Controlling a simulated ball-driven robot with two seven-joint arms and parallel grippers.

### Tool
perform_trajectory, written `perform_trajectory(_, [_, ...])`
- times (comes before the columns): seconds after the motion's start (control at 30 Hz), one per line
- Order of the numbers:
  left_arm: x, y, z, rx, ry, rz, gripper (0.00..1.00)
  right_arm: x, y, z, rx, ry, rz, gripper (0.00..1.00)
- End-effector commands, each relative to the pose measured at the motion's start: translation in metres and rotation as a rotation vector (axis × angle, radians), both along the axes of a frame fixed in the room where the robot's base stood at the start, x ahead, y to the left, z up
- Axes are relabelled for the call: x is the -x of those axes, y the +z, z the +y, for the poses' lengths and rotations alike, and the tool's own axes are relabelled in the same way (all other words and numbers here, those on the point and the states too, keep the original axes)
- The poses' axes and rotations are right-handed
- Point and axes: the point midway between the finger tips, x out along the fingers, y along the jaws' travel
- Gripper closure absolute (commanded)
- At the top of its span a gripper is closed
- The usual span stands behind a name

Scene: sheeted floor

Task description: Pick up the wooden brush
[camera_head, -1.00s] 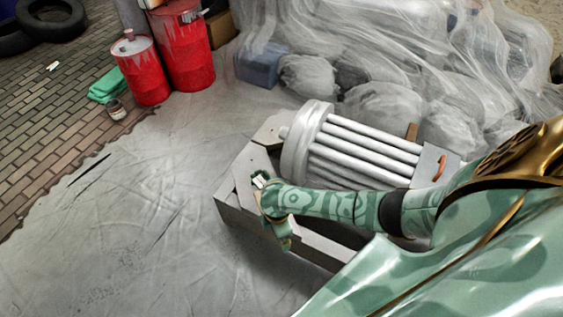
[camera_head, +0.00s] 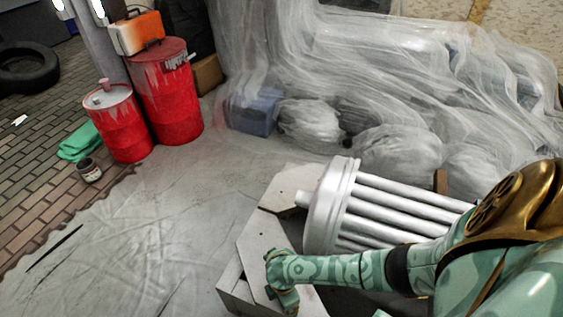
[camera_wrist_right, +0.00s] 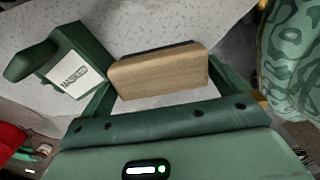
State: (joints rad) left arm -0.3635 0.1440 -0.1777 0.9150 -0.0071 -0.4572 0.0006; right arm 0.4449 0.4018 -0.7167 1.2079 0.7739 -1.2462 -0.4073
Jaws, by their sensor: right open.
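The wooden brush (camera_wrist_right: 160,70) shows in the right wrist view as a pale wooden block with a dark strip along its far edge. It lies in front of my right gripper (camera_wrist_right: 150,80), which is open. The left-hand finger with a white label stands beside the brush, with a gap; I cannot tell how deep the brush sits between the fingers. In the head view my right gripper (camera_head: 283,283) is low over the pale crate-like frame (camera_head: 258,240), and I cannot make out the brush there. My left gripper is not in view.
A ribbed white cylinder (camera_head: 400,205) lies beside my right arm. Two red drums (camera_head: 168,95) (camera_head: 120,125), a green cloth (camera_head: 80,142) and a small can (camera_head: 88,170) stand at the left. Sheet-covered objects (camera_head: 390,150) fill the back.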

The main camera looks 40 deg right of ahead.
Motion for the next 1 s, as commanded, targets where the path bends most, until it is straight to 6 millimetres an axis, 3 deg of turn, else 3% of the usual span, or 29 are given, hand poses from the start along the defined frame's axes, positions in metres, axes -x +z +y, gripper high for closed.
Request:
perform_trajectory(0.13, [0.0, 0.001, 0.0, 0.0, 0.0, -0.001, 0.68, -0.001, 0.002, 0.0, 0.0, 0.0, -0.002, 0.0])
perform_trajectory(0.27, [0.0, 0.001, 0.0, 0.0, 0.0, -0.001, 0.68, -0.001, 0.002, 0.0, 0.0, 0.0, -0.002, 0.34])
perform_trajectory(0.67, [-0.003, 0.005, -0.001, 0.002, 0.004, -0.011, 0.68, -0.002, 0.01, 0.0, 0.0, 0.001, -0.004, 0.34])
perform_trajectory(0.87, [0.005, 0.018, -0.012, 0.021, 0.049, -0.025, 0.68, -0.003, 0.043, 0.0, 0.0, 0.0, -0.01, 0.34])
perform_trajectory(1.0, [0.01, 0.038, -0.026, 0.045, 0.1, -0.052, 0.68, 0.021, 0.074, -0.001, 0.001, 0.001, -0.012, 0.34])
